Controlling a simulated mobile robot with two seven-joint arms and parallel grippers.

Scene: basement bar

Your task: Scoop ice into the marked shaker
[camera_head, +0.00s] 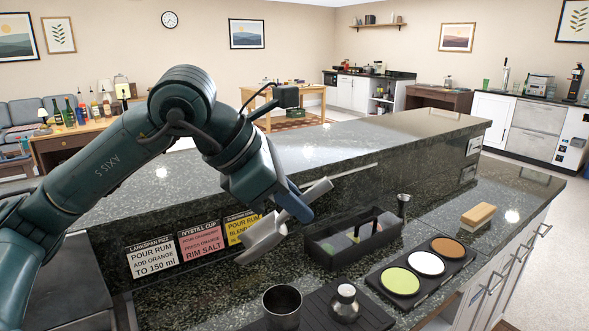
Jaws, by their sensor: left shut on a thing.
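My left gripper (298,204) is shut on a silver metal scoop (263,243) and holds it above the counter, in front of the recipe cards. The scoop's bowl hangs to the lower left of the fingers, and its handle sticks out to the upper right. I cannot see into the bowl well enough to tell whether it holds ice. An open metal shaker cup (282,308) stands on a dark mat (372,314) at the bottom. A shorter metal vessel with a rounded top (346,303) stands to its right. I see no clear mark on either. My right gripper is out of view.
A dark caddy (322,256) with a handle stands right of the scoop. Recipe cards (201,242) line the raised bar ledge (330,150) behind.

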